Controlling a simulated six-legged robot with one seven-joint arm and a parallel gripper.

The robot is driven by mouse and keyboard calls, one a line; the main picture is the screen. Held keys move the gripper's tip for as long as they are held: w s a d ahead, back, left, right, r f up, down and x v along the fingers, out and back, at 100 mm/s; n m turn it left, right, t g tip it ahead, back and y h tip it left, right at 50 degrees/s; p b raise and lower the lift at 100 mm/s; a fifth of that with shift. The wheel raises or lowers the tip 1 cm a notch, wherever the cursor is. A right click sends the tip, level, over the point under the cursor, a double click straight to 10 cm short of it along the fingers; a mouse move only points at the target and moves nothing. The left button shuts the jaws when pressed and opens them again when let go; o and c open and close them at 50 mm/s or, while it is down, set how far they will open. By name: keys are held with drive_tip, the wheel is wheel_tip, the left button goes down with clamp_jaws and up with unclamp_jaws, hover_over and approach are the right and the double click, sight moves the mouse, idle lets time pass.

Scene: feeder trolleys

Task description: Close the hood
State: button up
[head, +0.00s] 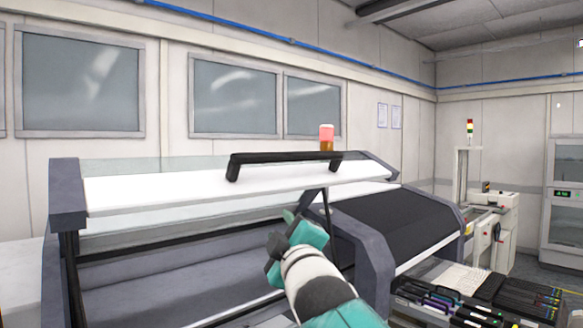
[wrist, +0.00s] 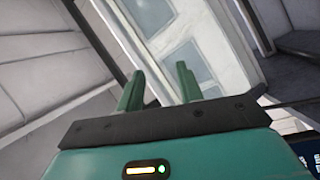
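The hood (head: 150,191) is a white and clear panel with grey end pieces, standing raised above the open machine bay (head: 170,275) in the head view. Its black bar handle (head: 285,158) runs along the top of the panel. My gripper (head: 283,240) is in front of the bay, below the handle and apart from it. In the wrist view my gripper's two green fingers (wrist: 160,74) stand apart with nothing between them. A pale panel with window-like panes shows beyond the fingers; I cannot tell whether it is part of the hood.
A second, dark cover (head: 395,222) slopes down to the right of the bay. A red and orange beacon (head: 326,138) stands behind the handle. Feeders (head: 470,290) fill a trolley at the lower right. A white machine (head: 490,225) stands farther back, with floor visible beside it.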

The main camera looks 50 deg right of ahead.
sight(296, 160)
drive_tip(key=s+d+r+n+t+h, duration=0.25)
drive_tip(key=s+d+r, duration=0.2)
drive_tip(key=r, duration=0.25)
drive_tip(key=shift+n+g+y, duration=0.25)
drive_tip(key=shift+n, duration=0.1)
drive_tip(key=x, duration=1.2)
drive_tip(key=shift+w+a+r, duration=0.1)
drive_tip(key=shift+w, duration=0.4)
clamp_jaws()
